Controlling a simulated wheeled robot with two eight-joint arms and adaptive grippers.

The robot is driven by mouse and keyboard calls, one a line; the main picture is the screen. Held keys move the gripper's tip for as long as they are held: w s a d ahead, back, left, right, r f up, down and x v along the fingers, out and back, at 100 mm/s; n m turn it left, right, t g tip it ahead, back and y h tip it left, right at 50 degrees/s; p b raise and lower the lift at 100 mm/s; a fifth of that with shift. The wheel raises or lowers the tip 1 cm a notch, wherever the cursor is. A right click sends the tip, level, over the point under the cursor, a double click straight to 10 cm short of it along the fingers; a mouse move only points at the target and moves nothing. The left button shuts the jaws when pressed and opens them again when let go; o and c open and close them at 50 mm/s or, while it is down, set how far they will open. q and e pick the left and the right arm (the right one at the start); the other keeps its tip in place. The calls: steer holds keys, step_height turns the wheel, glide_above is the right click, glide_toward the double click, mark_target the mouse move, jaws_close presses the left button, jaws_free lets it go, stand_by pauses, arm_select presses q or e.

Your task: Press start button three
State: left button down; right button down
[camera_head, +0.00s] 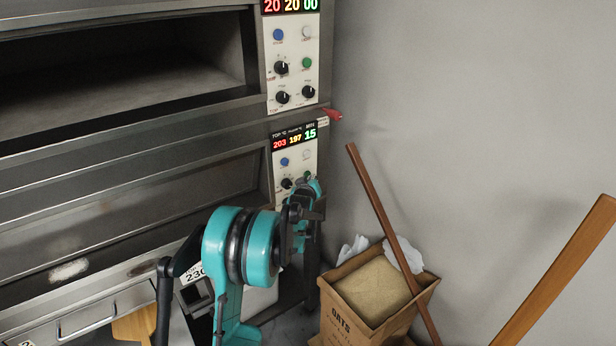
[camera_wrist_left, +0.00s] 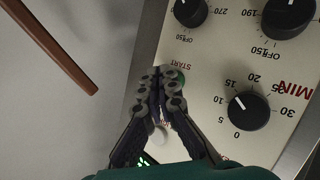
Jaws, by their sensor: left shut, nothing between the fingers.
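My left gripper (camera_head: 308,190) is in front of the oven's lower control panel (camera_head: 293,150). In the left wrist view the gripper (camera_wrist_left: 170,82) is shut and empty. Its fingertips overlap the green start button (camera_wrist_left: 181,77), which is mostly hidden behind them beside the printed word START. I cannot tell whether the tips touch it. The upper panel (camera_head: 291,50) has its own green button (camera_head: 306,62), a blue button and black dials. My right gripper is not in view.
Near the fingers are a minute dial (camera_wrist_left: 248,110) and two temperature dials. The lower display (camera_head: 294,140) reads 203, 197, 15. An oats box (camera_head: 340,312) stands right of the oven, with a wooden pole (camera_head: 375,210) leaning there. Another wooden pole (camera_head: 560,270) is at the right.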

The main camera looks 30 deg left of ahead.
arm_select(q)
steer(key=shift+s+d, duration=0.15)
steer(key=shift+d, duration=0.15)
steer(key=shift+s+d, duration=0.3)
steer(key=shift+d, duration=0.45)
steer(key=shift+s+d, duration=0.35)
steer(key=shift+d, duration=0.45)
steer(key=shift+s+d, duration=0.3)
steer(key=shift+d, duration=0.45)
steer(key=shift+d, duration=0.1)
steer(key=s+d+r+m+g+h, duration=0.2)
steer(key=s+d+r+m, duration=0.15)
steer(key=s+d, duration=0.5)
steer(key=s+d+f+m+g+h, duration=0.1)
steer(key=s+d+m, duration=0.1)
steer(key=s+d, duration=0.3)
steer(key=s+d+f+m+g+h, duration=0.1)
steer(key=s+d, duration=0.5)
steer(key=s, duration=0.8)
steer(key=s+d+f+m+g+h, duration=0.2)
steer(key=s+d, duration=0.4)
steer(key=s, duration=0.3)
steer(key=shift+s+f+m, duration=0.3)
steer(key=shift+f+m, duration=0.4)
steer(key=shift+m, duration=0.25)
